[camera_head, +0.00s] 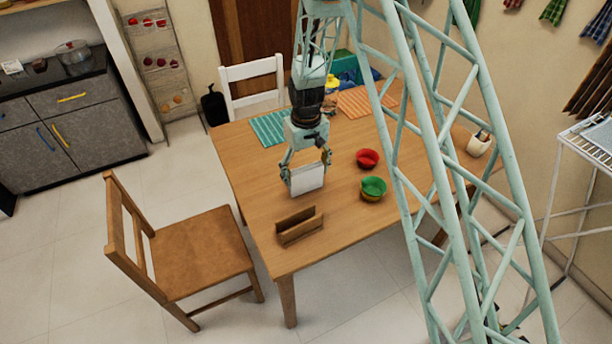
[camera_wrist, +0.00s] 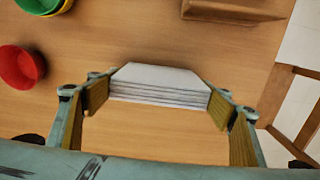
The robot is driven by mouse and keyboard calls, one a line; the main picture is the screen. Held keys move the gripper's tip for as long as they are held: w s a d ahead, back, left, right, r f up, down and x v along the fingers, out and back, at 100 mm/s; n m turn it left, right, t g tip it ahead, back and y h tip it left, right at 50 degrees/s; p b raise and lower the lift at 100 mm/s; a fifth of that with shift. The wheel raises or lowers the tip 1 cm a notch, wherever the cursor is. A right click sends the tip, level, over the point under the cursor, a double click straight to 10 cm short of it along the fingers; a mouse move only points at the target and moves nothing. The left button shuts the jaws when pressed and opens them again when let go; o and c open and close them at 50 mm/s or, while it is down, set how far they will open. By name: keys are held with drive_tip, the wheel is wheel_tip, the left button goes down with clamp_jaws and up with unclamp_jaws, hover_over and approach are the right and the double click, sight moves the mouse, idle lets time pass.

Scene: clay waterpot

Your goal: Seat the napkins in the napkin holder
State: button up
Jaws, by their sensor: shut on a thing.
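The napkins (camera_head: 307,178) are a white, flat stack held on edge between the fingers of my gripper (camera_head: 306,172). In the wrist view the napkins (camera_wrist: 160,84) show as several white layers, clamped at both ends by the pads of my gripper (camera_wrist: 160,100). The napkin holder (camera_head: 299,227) is a brown wooden piece with two upright walls and a slot between them. It stands near the table's front edge, in front of the napkins and apart from them. Part of the holder (camera_wrist: 235,10) shows at the top of the wrist view. The slot looks empty in the head view.
A red bowl (camera_head: 367,159) and a green bowl (camera_head: 373,188) stand on the table (camera_head: 250,190) to the right of the napkins. A teal striped placemat (camera_head: 268,129) lies behind. A wooden chair (camera_head: 200,250) is at the left. The tabletop between napkins and holder is clear.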

drive_tip(key=shift+r, duration=4.8)
drive_tip(key=shift+s, duration=0.1)
